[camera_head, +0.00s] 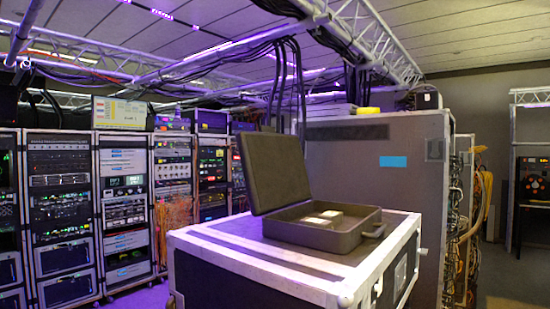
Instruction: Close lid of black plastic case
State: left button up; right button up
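A black plastic case (326,236) sits on top of a flight case (267,262) with pale metal edges. Its lid (272,170) stands open on the left side, close to upright and leaning slightly back to the left. Some light-coloured items (326,218) lie inside the case's base. A handle (375,233) shows at the base's right end. Neither of my grippers is in view.
A large grey case (375,165) stands close behind the flight case. Equipment racks (124,200) line the left, and cables (482,205) hang at the right. The flight case top has bare room in front of the black case.

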aim_at(275, 174)
jog(key=i+j+z, duration=0.15)
jog(key=j, duration=0.25)
jog(key=i+j+z, duration=0.15)
jog(key=j, duration=0.25)
jog(key=i+j+z, duration=0.15)
jog(key=j, duration=0.3)
jog(key=i+j+z, duration=0.15)
jog(key=j, duration=0.3)
jog(key=i+j+z, duration=0.15)
jog(key=j, duration=0.3)
